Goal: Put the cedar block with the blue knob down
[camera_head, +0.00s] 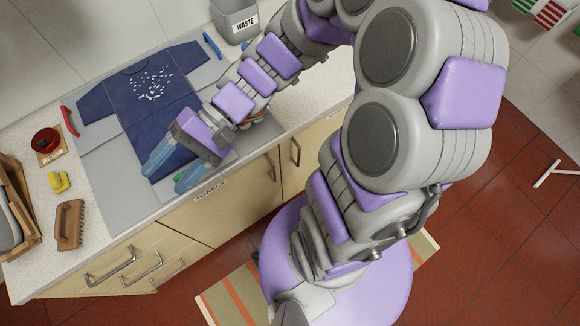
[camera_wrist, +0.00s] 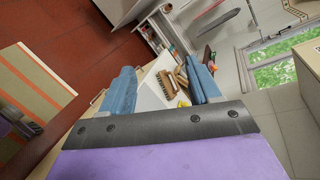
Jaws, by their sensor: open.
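My gripper (camera_head: 172,168) is open, with its blue fingers apart over the lower edge of a dark blue shirt (camera_head: 110,104) near the counter's front edge. It also shows in the wrist view (camera_wrist: 163,88), with nothing held between its fingers. I cannot make out a cedar block with a blue knob in either view; my gripper and arm hide part of the counter. The shirt lies flat on a grey board (camera_head: 115,185), with many small white bits on its chest.
A scrubbing brush (camera_head: 69,225), a yellow object (camera_head: 59,182) and a round red item (camera_head: 46,141) on a small tan square stand at left. A wooden crate (camera_head: 33,228) is at the far left. A grey waste bin (camera_head: 235,22) stands behind. Red (camera_head: 69,121) and blue (camera_head: 212,45) pieces flank the shirt.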

